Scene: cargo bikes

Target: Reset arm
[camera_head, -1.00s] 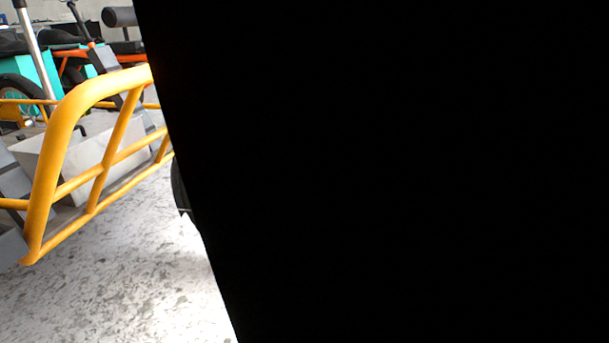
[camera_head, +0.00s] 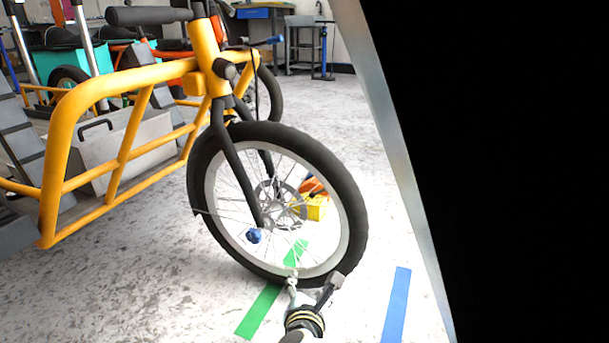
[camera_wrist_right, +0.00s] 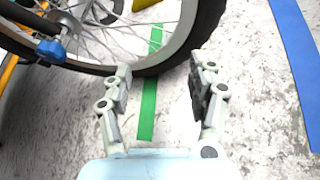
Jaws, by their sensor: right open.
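My right gripper (camera_head: 314,282) shows low in the head view, just in front of the bottom of the cargo bike's front wheel (camera_head: 350,190). Its two fingers are apart with nothing between them. In the right wrist view, the open fingers (camera_wrist_right: 160,75) point toward the tyre and a green floor strip (camera_wrist_right: 149,100). I cannot tell whether a fingertip touches the tyre. My left gripper is not in view. A black area very close to the camera hides the right side of the head view.
The yellow cargo bike (camera_head: 64,130) stands at left, with a grey box (camera_head: 125,140) in its frame. A yellow and orange object (camera_head: 316,205) is behind the wheel. A blue strip (camera_head: 397,305) lies on the floor. A workbench (camera_head: 265,22) and stool (camera_head: 302,45) are at the back.

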